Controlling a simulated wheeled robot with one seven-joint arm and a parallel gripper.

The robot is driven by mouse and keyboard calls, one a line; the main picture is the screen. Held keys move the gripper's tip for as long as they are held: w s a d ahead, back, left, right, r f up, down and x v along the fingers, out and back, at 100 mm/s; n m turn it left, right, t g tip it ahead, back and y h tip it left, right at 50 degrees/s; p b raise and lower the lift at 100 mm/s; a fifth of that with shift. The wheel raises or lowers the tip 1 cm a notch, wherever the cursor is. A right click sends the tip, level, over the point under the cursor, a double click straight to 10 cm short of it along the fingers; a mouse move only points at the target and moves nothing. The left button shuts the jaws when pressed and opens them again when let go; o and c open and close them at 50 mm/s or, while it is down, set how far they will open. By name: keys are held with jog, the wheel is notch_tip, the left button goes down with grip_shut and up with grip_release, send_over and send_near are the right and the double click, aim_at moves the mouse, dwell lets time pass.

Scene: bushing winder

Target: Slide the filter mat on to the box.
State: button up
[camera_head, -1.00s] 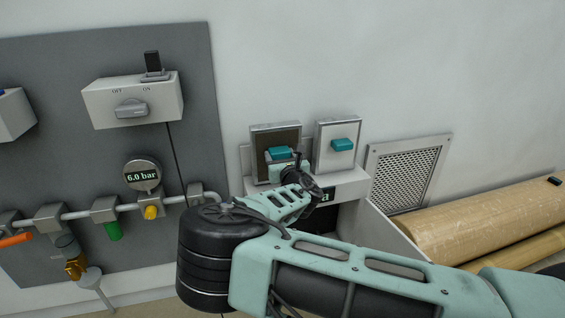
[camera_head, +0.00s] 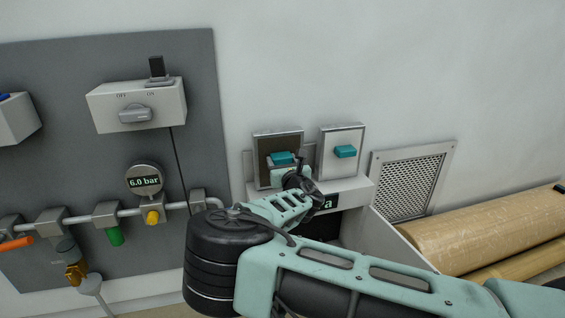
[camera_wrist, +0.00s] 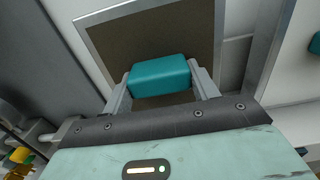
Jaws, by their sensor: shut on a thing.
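A filter mat (camera_head: 265,172) with a dark brown face, thin pale frame and teal handle stands upright at the white box (camera_head: 357,189). It fills the upper part of the wrist view (camera_wrist: 140,35). My gripper (camera_head: 283,165) is at this mat, and in the wrist view its two fingers (camera_wrist: 160,80) are shut on the sides of the teal handle. A second, pale grey mat (camera_head: 343,171) with a teal handle stands upright just to the right. My arm hides the brown mat's lower edge and part of the box front, so its seating cannot be told.
A grey panel on the left carries a switch box (camera_head: 136,106), a gauge (camera_head: 144,181) and a pipe with coloured valves (camera_head: 115,237). A wall grille (camera_head: 412,184) and brown rolls (camera_head: 490,235) are on the right. The wall above the mats is clear.

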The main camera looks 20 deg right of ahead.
jog(key=shift+f, duration=0.25)
jog(key=o, duration=2)
jog(key=shift+c, duration=0.2)
jog(key=shift+s, duration=0.1)
jog(key=s, duration=0.7)
jog(key=shift+s+p, duration=0.35)
jog(key=shift+s, duration=0.05)
